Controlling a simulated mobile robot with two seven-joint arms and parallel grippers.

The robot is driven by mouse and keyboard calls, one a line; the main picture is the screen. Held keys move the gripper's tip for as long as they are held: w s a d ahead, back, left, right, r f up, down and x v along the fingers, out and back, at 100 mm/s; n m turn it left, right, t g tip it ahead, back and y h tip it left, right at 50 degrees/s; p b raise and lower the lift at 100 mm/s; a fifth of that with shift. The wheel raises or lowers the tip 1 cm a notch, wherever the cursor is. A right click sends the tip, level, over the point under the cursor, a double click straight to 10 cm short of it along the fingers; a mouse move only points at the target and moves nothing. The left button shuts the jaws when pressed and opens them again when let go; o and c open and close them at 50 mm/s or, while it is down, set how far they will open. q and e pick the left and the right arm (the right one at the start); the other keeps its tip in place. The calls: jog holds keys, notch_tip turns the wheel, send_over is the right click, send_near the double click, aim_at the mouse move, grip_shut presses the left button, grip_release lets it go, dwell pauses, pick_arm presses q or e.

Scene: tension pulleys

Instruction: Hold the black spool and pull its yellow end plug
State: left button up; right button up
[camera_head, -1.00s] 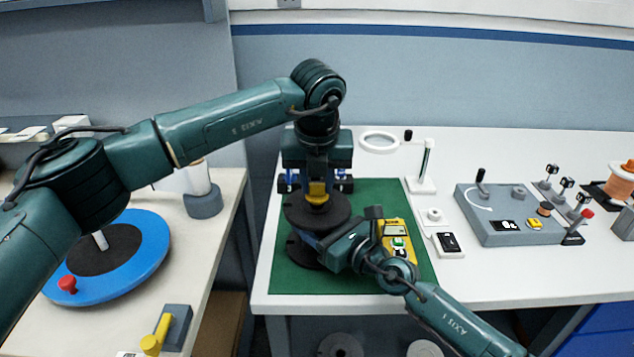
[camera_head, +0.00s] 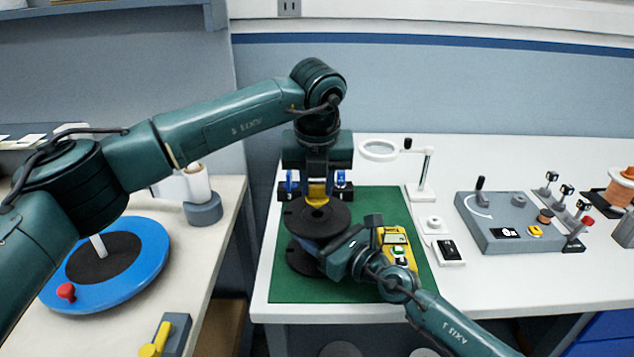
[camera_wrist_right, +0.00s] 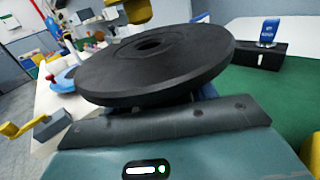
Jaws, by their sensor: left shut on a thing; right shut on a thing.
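The black spool (camera_head: 308,222) stands upright above the green mat, its top flange and dark centre hole facing up. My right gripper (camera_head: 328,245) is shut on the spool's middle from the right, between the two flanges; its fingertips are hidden. In the right wrist view the spool's top flange (camera_wrist_right: 150,65) fills the middle, with its centre hole open. The yellow end plug (camera_head: 317,193) is in my left gripper (camera_head: 317,184), which points down and is shut on it. The plug also shows at the top of the right wrist view (camera_wrist_right: 138,11), above the hole and apart from the spool.
The green mat (camera_head: 300,288) lies on the white table. A yellow device (camera_head: 396,240) stands right of the spool, close to my right gripper. Behind is a black holder with blue parts (camera_head: 340,184). A ring magnifier (camera_head: 380,150) and a grey control box (camera_head: 510,224) stand to the right.

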pick_arm(q)
jog(key=shift+r, duration=1.95)
pick_arm(e)
jog(key=o, duration=1.2)
jog(key=shift+c, duration=0.2)
